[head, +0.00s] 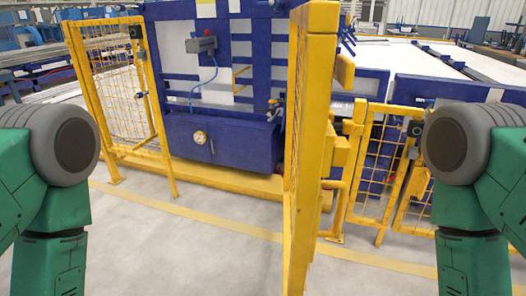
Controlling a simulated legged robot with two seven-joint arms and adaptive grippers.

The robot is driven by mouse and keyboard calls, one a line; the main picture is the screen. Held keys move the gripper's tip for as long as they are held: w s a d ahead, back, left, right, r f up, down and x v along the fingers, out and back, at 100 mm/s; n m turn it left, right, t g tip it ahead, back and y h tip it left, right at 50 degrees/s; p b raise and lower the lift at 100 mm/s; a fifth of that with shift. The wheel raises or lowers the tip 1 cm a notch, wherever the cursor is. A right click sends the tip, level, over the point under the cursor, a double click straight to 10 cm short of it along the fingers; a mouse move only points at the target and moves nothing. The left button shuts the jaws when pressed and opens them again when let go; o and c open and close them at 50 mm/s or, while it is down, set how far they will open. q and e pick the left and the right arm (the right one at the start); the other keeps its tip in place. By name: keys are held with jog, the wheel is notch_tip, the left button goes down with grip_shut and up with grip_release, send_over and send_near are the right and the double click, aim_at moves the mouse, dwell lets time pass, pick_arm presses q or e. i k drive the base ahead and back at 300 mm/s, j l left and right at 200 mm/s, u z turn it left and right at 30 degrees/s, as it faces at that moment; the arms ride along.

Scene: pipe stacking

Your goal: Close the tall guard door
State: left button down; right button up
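The tall yellow guard door (312,150) stands open, swung out toward me and seen nearly edge-on in the middle of the head view. Behind it and to its left is the open gap in the guard fence, with the blue machine (225,145) showing through. Both of my green arms come in at the left and right edges, apart from the door. Neither of my grippers is in the picture, so their state does not show.
A yellow mesh fence panel (118,90) stands left of the gap. Lower yellow mesh gates (375,165) stand on the right. A yellow line (230,228) crosses the grey floor. The floor in front of the gap is clear.

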aim_at(318, 149)
jog(key=i+l+u, duration=0.1)
jog(key=l, duration=0.25)
jog(key=i+l+u, duration=0.1)
jog(key=i+l, duration=0.4)
jog(key=l, duration=0.2)
jog(key=i+l+u, duration=0.15)
jog(key=l, duration=0.2)
jog(key=i, duration=0.05)
